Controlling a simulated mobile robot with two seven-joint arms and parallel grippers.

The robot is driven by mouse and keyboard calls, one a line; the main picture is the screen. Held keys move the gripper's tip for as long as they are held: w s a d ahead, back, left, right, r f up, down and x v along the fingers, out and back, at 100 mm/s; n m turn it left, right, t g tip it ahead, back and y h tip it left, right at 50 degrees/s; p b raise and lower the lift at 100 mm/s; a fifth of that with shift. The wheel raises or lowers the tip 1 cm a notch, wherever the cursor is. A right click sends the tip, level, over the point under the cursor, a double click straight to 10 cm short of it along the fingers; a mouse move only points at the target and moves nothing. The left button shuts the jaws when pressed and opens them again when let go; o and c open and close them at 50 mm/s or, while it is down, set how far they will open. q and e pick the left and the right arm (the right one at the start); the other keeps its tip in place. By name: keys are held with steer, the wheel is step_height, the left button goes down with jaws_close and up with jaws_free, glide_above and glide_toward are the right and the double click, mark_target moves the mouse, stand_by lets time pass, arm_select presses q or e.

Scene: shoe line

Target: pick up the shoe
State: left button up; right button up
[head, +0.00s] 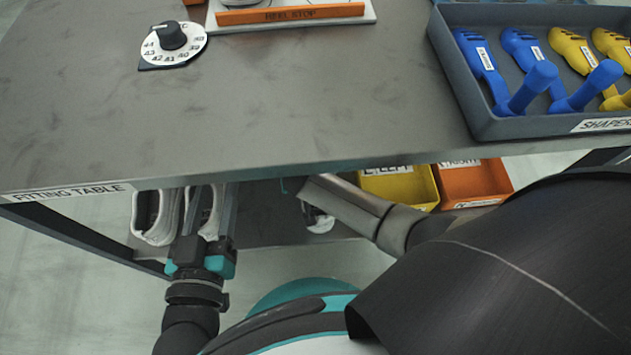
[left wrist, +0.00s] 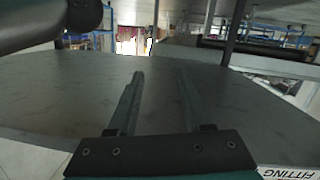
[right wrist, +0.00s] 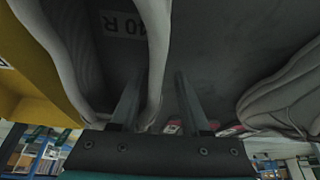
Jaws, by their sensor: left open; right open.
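A pale shoe (right wrist: 155,50) fills the upper left of the right wrist view, its open collar facing me. One side wall of it runs between the fingers of my right gripper (right wrist: 180,80), which is open. I cannot tell whether they touch. In the head view a pale shoe (head: 318,222) shows partly beside my right arm; the right fingers are hidden there. Two more pale shoes, one at the far left (head: 146,232) and one beside it (head: 207,222), sit below the table edge. My left gripper (head: 211,190) is open near them; its wrist view shows its fingers (left wrist: 160,75) empty.
The fitting table (head: 300,110) overhangs the shoes. It carries a size dial (head: 172,45), a heel stop (head: 290,14) and a grey shaper tray (head: 455,75). Yellow (head: 405,187) and orange (head: 475,183) bins stand below. Another shoe (right wrist: 285,95) is right in the right wrist view.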

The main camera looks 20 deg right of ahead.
steer(key=shift+w+f, duration=0.1)
steer(key=shift+f, duration=0.2)
jaws_close()
stand_by(0.4)
stand_by(1.1)
